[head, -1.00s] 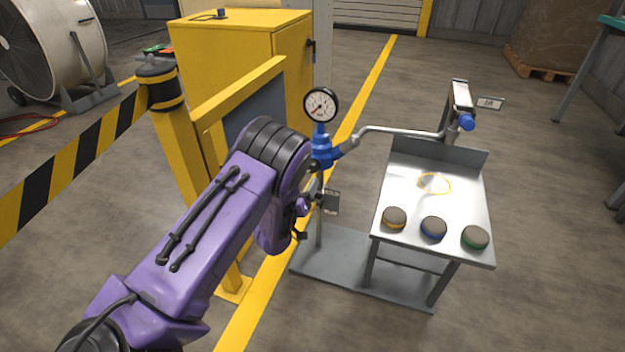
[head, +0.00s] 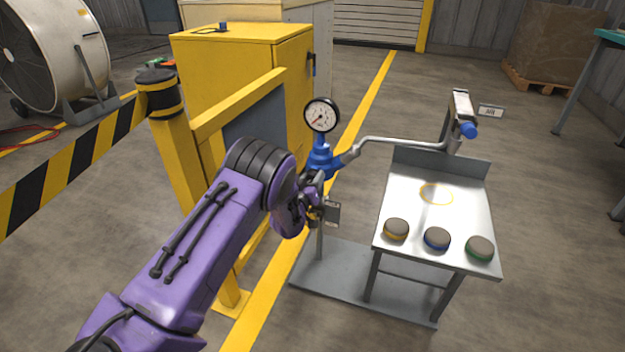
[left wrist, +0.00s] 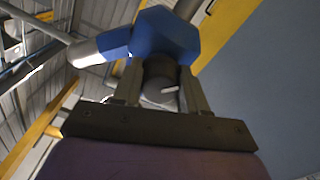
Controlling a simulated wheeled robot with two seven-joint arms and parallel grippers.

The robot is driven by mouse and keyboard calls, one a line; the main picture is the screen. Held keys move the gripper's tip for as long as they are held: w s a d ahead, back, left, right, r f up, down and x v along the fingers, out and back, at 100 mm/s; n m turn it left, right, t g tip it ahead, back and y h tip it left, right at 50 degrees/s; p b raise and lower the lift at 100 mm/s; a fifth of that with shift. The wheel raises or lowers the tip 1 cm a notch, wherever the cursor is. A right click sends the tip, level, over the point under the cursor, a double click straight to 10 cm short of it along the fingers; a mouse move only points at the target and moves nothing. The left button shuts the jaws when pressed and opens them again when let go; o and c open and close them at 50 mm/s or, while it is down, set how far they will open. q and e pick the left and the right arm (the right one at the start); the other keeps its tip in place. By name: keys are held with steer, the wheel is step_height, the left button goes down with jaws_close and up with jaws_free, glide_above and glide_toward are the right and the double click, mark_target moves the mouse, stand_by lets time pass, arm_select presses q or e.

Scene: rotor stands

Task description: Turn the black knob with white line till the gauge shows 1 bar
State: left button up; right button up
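The round white gauge (head: 321,115) with a black rim stands on top of the blue regulator (head: 320,158). Its red needle points to the lower left, near the low end of the scale; the numbers are too small to read. In the left wrist view the black knob (left wrist: 158,80) sits under the blue body, its short white line lying nearly level. My left gripper (left wrist: 161,88) has one finger on each side of the knob, with no clear gap. In the head view this gripper (head: 317,187) is just under the regulator and mostly hides the knob. My right gripper is not in view.
A grey pipe (head: 400,140) runs from the regulator to a metal table (head: 450,215) with yellow, blue and green-rimmed buttons along its front. A yellow post and frame (head: 180,150) stand close to the left of my arm. A yellow cabinet (head: 245,65) is behind.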

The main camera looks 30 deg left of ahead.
arm_select(q)
steer(key=shift+m, duration=0.4)
steer(key=m, duration=0.3)
steer(key=shift+m, duration=2.5)
steer(key=o, duration=1)
steer(key=shift+o, duration=0.2)
